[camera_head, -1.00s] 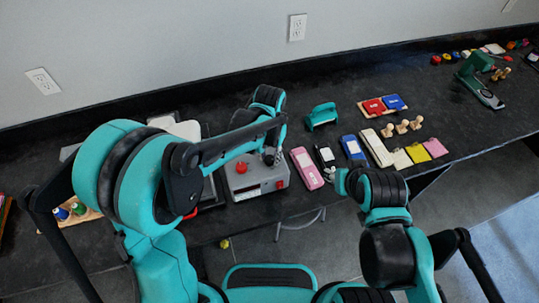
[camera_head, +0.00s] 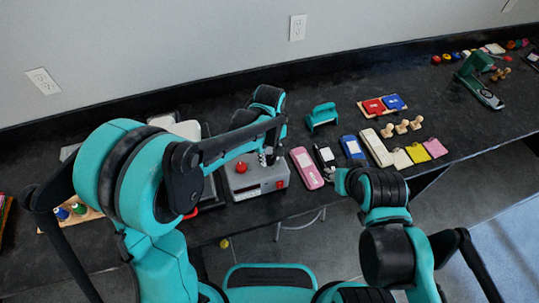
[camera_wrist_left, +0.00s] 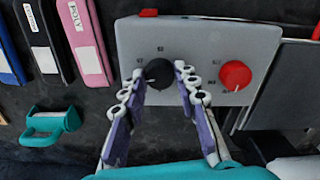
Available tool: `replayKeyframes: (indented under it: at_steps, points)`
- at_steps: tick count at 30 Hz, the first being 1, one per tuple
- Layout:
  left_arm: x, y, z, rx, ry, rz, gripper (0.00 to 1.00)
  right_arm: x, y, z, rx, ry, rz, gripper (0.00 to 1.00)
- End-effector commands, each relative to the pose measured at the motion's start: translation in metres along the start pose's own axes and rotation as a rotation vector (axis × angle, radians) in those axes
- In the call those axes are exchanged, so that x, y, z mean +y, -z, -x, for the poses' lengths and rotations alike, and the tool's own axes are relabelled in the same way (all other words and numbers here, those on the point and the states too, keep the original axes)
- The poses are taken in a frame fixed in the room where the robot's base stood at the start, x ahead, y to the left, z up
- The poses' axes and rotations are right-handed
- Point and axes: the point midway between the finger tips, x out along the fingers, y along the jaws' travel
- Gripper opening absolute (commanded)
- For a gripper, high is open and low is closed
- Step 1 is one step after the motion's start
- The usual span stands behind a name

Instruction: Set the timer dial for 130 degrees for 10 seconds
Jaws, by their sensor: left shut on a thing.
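The grey timer box (camera_head: 262,187) stands near the table's front edge in the head view. In the left wrist view its top panel (camera_wrist_left: 205,45) fills the upper middle. The black timer dial (camera_wrist_left: 159,71) carries a small light mark towards its lower left, and small labels sit around it. My left gripper (camera_head: 266,157) is over the box; in the wrist view its two fingers (camera_wrist_left: 160,88) sit on both sides of the dial, shut on it. The fingers hide the dial's sides.
A red switch (camera_head: 280,184) is on the box front. A pink case (camera_head: 306,168) stands right of the box; a teal handled tool (camera_head: 322,117) lies behind it. Wooden stamps (camera_head: 402,126) are farther right.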

Motion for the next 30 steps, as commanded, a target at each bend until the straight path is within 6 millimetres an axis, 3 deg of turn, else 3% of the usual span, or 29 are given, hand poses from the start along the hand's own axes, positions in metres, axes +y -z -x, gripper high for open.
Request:
replayKeyframes:
  at_steps: [12,30]
  points:
    - [0.0,-0.0001,-0.0002,0.0,0.0,0.237,0.01,0.0,0.0001,0.0001,0.0,0.0,0.0,0.4]
    - [0.0,-0.0001,-0.0002,0.0,0.0,0.29,0.01,0.0,0.0001,0.0002,0.0,0.0,0.0,0.4]
